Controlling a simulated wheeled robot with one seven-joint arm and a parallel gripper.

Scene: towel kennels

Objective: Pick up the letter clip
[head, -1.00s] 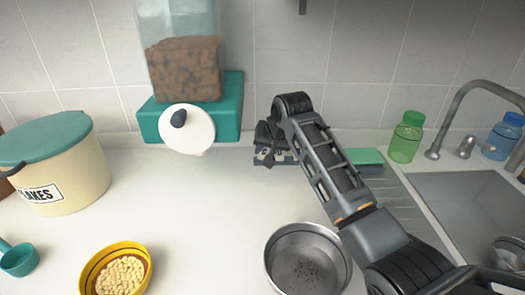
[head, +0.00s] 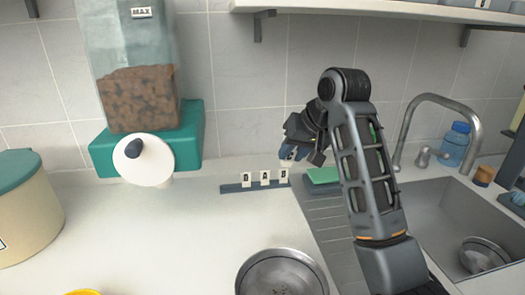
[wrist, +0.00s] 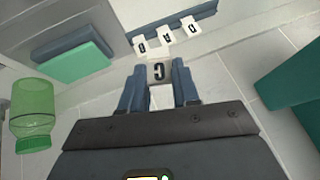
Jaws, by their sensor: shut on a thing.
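My gripper (head: 293,150) is raised above a dark blue rail (head: 232,187) on the counter, near the tiled wall. In the wrist view its two blue fingers (wrist: 158,88) are shut on a small white letter clip (wrist: 158,72) marked with what looks like a C. In the head view this clip (head: 287,153) is a small white patch at the fingertips, its letter too small to read. Three other white letter clips (head: 265,177) stand in a row on the rail, below and left of my gripper. They also show in the wrist view (wrist: 167,35).
A green sponge (head: 323,175) lies right of the rail. The sink (head: 440,225), tap and blue bottle (head: 454,145) are further right. A teal-based dispenser (head: 188,148) stands left. A metal bowl (head: 282,262) is in front. The counter's left middle is clear.

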